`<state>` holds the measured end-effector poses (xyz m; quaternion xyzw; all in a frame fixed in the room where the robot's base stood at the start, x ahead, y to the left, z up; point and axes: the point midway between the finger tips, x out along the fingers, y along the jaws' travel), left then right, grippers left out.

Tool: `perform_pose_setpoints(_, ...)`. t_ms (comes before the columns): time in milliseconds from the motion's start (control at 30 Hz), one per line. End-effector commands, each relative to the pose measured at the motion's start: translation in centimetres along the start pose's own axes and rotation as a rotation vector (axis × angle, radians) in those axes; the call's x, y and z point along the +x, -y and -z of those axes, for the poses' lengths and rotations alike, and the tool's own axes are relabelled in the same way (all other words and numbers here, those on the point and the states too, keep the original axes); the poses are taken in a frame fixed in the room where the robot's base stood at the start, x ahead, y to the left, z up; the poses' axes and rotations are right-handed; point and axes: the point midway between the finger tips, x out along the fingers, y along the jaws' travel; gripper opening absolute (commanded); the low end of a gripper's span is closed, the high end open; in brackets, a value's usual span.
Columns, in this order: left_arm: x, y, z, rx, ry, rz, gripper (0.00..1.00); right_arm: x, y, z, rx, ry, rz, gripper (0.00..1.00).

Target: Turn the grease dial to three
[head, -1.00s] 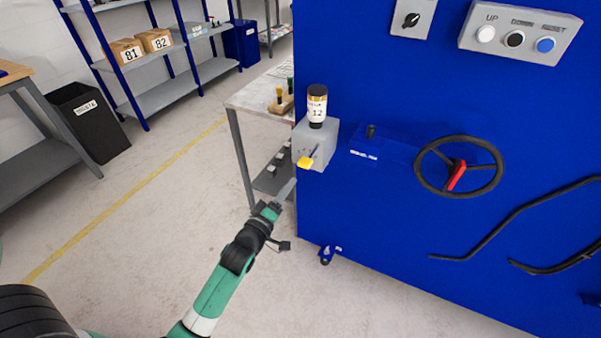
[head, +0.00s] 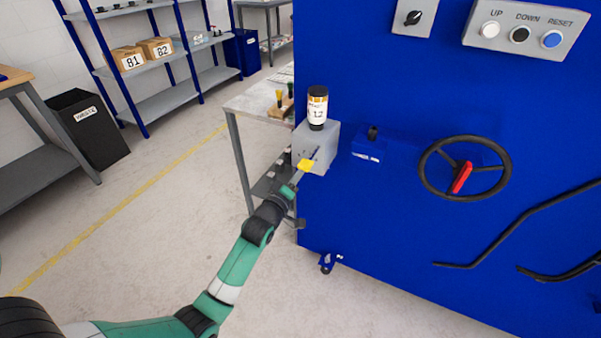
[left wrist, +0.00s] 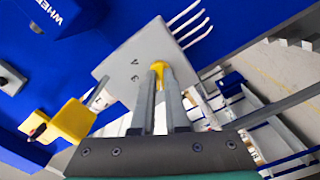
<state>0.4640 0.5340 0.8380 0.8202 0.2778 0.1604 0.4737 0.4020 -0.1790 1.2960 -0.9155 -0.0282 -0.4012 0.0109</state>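The grease unit is a grey box (head: 325,142) at the machine's left edge, with a bottle (head: 317,108) marked 12 upright on it. A yellow dial (head: 306,165) is on the box's front; it also shows in the left wrist view (left wrist: 161,68). My left gripper (head: 300,178) is at the dial. In the left wrist view my fingertips (left wrist: 160,80) lie close together, with yellow between and just past them. I cannot tell whether they press on it. The fingers cover part of the dial, and its setting is not readable. My right gripper is not in view.
A handwheel (head: 465,168) with a red handle and a small blue block (head: 369,146) are on the blue panel right of the box. A button panel (head: 520,35) is above. A table (head: 250,100) stands close behind the box.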

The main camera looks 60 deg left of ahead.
Motion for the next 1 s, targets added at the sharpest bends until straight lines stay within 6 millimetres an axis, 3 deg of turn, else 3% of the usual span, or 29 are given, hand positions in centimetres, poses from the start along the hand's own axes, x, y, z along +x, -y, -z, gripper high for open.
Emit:
perform_pose_setpoints(567,0.0,0.0,0.0,0.045,0.001,0.001,0.00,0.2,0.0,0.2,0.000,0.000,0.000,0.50)
perform_pose_setpoints(1000,0.0,-0.1,0.1,0.354,0.001,0.001,0.00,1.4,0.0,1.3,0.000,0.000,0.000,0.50)
